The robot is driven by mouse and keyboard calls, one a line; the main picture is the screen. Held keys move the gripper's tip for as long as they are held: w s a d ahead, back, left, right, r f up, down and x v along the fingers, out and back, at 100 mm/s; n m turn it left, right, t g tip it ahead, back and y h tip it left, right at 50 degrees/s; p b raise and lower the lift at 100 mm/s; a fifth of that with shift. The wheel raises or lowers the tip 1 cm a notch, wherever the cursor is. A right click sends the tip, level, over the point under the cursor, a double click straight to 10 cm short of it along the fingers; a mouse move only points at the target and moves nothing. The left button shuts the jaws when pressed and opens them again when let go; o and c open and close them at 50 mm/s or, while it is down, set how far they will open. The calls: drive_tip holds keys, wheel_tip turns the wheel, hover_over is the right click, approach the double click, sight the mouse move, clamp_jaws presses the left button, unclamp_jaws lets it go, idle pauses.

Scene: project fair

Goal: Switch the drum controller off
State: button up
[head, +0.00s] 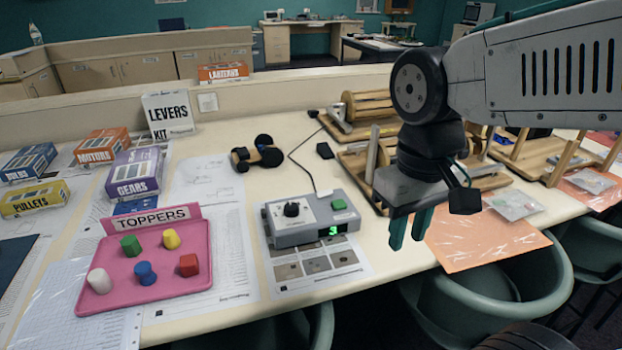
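The drum controller (318,217) is a grey box on the table near the middle of the head view. It has a black knob (291,209) on its top left, a green button (339,204) on its top right and a lit green "3" on its front display (333,231). A dark cable runs from its back towards a wooden drum (368,106) on a base. My gripper (409,232) points down to the right of the controller, apart from it. Its two teal fingers are separated by a gap, with nothing seen between them.
A pink "TOPPERS" tray (205,284) with several coloured pieces lies left of the controller. A small dark wheeled object (257,154) and kit boxes (167,115) stand behind. Wooden mechanisms (480,182) crowd the right. Green chairs (495,290) stand at the front edge.

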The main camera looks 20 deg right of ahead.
drive_tip(key=w+a+f+n+g+h, duration=0.15)
drive_tip(key=w+n, duration=0.25)
drive_tip(key=w, duration=0.6)
drive_tip(key=n+h, duration=0.2)
drive_tip(key=n, duration=0.6)
hover_over(322, 194)
drive_tip(key=s+a, duration=0.4)
wheel_tip(322, 194, down, 4)
drive_tip(key=shift+s+d+r+t, duration=0.1)
drive_tip(key=shift+s+r+t, duration=0.05)
drive_tip(key=shift+r+t, duration=0.15)
drive_tip(key=w+n, duration=0.2)
drive_tip(key=w+n+t, duration=0.1)
drive_tip(key=w, duration=0.1)
drive_tip(key=shift+a+r+h, duration=0.2)
drive_tip(key=shift+r+h, duration=0.05)
drive_tip(key=shift+r, duration=0.15)
drive_tip(key=d+f, duration=0.1)
drive_tip(key=f, duration=0.1)
drive_tip(key=d+f+n, duration=0.1)
drive_tip(key=f, duration=0.1)
drive_tip(key=d+f+n, duration=0.1)
drive_tip(key=f, duration=0.1)
drive_tip(key=shift+w+d+f, duration=0.1)
drive_tip(key=shift+w+f, duration=0.1)
drive_tip(key=shift+f, duration=0.1)
